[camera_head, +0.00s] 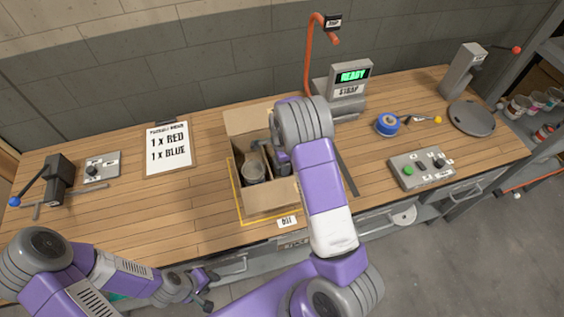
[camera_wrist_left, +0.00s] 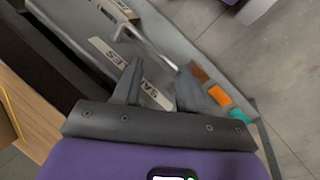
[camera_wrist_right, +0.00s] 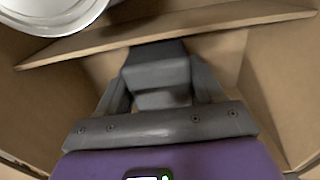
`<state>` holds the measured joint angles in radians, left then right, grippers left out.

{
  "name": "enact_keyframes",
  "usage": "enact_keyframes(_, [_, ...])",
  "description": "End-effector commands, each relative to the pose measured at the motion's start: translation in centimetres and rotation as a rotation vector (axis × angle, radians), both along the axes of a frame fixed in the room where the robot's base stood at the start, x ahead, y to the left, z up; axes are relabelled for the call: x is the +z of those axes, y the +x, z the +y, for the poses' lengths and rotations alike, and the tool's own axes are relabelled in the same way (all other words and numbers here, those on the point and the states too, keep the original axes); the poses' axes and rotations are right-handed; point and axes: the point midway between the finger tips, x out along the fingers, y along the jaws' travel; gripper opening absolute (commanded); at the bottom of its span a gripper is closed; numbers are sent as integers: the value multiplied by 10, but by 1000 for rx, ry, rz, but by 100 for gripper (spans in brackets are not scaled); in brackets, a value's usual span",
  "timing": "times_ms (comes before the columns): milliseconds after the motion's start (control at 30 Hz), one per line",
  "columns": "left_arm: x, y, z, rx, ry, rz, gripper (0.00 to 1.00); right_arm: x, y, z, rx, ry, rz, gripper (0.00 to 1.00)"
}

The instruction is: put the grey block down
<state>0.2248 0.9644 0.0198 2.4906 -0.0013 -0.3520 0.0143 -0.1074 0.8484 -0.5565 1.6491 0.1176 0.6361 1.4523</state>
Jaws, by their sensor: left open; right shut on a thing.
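The grey block (camera_wrist_right: 155,72) is between the fingers of my right gripper (camera_wrist_right: 158,88) in the right wrist view, inside a compartment of the cardboard box (camera_wrist_right: 235,70). Whether the block touches the box floor is unclear. In the head view my right gripper (camera_head: 279,158) reaches down into the open box (camera_head: 271,202), and my right arm covers part of the box's right side. The block is hard to make out there. My left gripper (camera_head: 208,290) is open and empty, low in front of the bench; its spread fingers show in the left wrist view (camera_wrist_left: 160,68).
A can (camera_head: 253,171) stands in the box's left part; a cardboard divider (camera_wrist_right: 160,38) lies between it and the block. An order sheet (camera_head: 169,149) lies left of the box. Blue tape (camera_head: 387,124) and a button panel (camera_head: 421,168) are to the right.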

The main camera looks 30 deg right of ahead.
Motion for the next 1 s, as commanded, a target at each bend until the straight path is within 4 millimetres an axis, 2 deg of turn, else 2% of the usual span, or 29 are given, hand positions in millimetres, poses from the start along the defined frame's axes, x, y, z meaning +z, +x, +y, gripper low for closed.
enact_keyframes(233, [-3,0,0,0,0,0,43,-4,0,0,0,0,0,39])
enact_keyframes(267, [-2,0,0,0,0,0,43,-3,0,0,0,0,0,72])
enact_keyframes(400, [-2,0,0,0,0,0,43,-2,0,0,0,0,-1,93])
enact_keyframes(767, [2,0,0,0,0,0,43,3,0,0,0,0,-1,93])
enact_keyframes(867, [2,0,0,0,0,0,43,16,1,0,0,0,-5,93])
enact_keyframes(1000, [5,0,0,0,0,0,43,46,1,0,2,0,-5,93])
